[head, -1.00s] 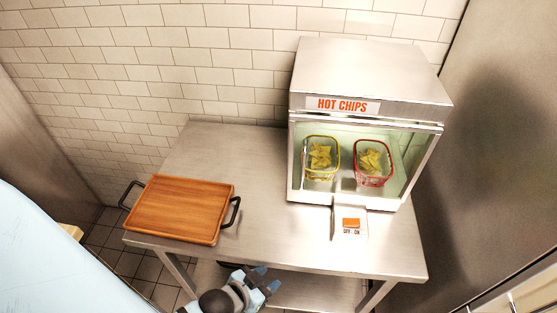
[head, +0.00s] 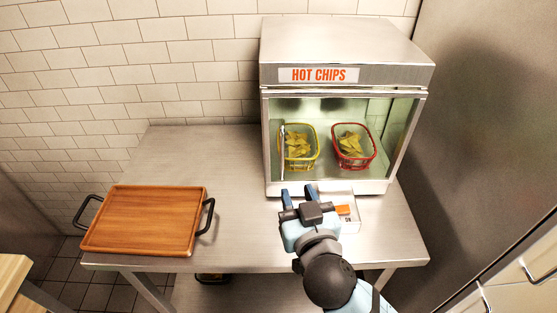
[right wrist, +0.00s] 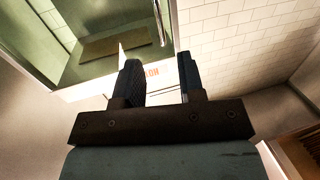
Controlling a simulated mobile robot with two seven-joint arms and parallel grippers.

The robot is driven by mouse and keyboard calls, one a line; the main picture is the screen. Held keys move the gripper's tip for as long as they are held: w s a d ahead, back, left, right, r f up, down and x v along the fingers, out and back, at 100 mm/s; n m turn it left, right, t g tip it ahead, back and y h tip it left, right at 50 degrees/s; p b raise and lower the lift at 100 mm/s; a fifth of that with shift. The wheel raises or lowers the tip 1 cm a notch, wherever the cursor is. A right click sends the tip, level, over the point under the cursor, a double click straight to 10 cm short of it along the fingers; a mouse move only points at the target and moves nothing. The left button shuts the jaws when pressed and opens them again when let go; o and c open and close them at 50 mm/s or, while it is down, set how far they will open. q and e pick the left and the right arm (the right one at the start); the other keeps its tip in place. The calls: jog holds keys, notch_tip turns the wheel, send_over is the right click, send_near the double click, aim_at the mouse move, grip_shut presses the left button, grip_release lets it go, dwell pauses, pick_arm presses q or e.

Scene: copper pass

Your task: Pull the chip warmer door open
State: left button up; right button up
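The chip warmer (head: 350,76) is a steel box with a "HOT CHIPS" sign on the table. Its glass front door (head: 328,107) appears closed. A slim vertical handle (head: 282,155) runs along the door's left side; a bar that looks like it also shows in the right wrist view (right wrist: 160,22). Behind the glass are a yellow basket (head: 298,165) and a red basket (head: 354,163) of chips. My right gripper (head: 298,192) is open and empty, in front of the warmer's lower left, apart from the handle. My left gripper is out of view.
A switch box with an orange switch (head: 342,210) sticks out below the warmer, partly hidden by my right gripper. A wooden tray (head: 145,220) with black handles lies at the table's left. The steel table (head: 225,165) is clear between them. A steel wall stands at right.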

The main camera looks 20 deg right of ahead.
aim_at(283, 149)
jog(key=w+p, duration=0.1)
jog(key=w, duration=0.3)
jog(key=w+p, duration=0.1)
jog(key=w, duration=0.3)
jog(key=w+d+r+p, duration=0.1)
jog(key=w, duration=0.3)
jog(key=shift+w, duration=0.15)
jog(key=shift+w+d+p, duration=0.1)
jog(key=shift+w+p, duration=0.2)
jog(key=shift+w, duration=0.4)
jog(key=shift+c, duration=0.4)
grip_shut()
